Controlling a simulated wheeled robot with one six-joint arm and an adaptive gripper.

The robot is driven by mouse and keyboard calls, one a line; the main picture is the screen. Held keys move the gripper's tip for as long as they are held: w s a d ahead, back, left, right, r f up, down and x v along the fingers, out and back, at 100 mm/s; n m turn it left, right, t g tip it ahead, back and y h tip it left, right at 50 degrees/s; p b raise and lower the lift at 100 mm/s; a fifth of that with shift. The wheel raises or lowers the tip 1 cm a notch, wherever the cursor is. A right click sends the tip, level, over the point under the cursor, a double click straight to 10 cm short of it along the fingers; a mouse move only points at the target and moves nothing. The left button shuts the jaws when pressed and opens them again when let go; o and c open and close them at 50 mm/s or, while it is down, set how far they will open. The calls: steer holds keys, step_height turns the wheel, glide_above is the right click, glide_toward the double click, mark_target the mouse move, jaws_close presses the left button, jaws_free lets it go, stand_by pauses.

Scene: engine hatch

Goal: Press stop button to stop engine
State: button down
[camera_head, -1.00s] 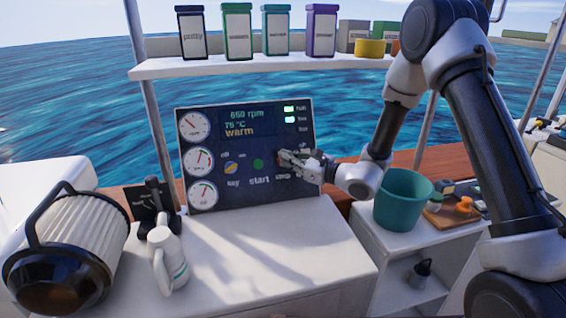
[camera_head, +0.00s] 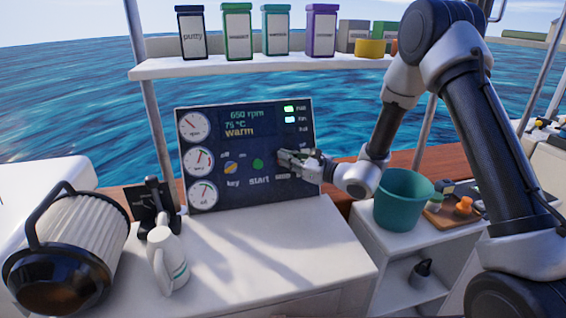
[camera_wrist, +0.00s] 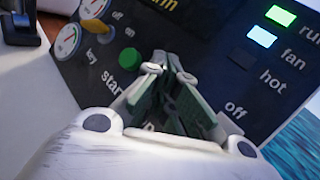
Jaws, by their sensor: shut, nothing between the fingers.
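The dark engine panel (camera_head: 215,118) stands upright at the back of the white counter. Its display (camera_head: 246,122) reads about 650 rpm, 75 °C and "warm". The green start button (camera_head: 258,164) also shows in the wrist view (camera_wrist: 130,57), left of my fingers. The key switch (camera_head: 231,168) is further left. My gripper (camera_head: 281,154) is shut and empty, its fingertips at the panel just right of the start button. The stop button is hidden behind my gripper in both views. I cannot tell whether the fingertips touch it.
The run and fan lamps (camera_wrist: 280,16) are lit on the panel's right. A shelf (camera_head: 160,69) with several tins runs above. A teal bucket (camera_head: 402,200) stands at right. The counter before the panel is clear.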

steer(key=shift+w+a+f, duration=0.2)
steer(key=shift+w+f, duration=0.1)
steer(key=shift+w, duration=0.35)
stand_by(0.6)
stand_by(0.3)
steer(key=shift+s+d+r, duration=0.15)
steer(key=shift+s+r, duration=0.1)
steer(key=shift+s, duration=0.3)
steer(key=shift+s+d+r, duration=0.15)
steer(key=shift+s+r, duration=0.1)
steer(key=shift+s, duration=0.25)
steer(key=s, duration=0.1)
steer(key=s+d+r, duration=0.1)
steer(key=s, duration=0.1)
steer(key=s+r, duration=0.1)
steer(key=shift+s+d, duration=0.15)
steer(key=shift+s, duration=0.05)
stand_by(0.4)
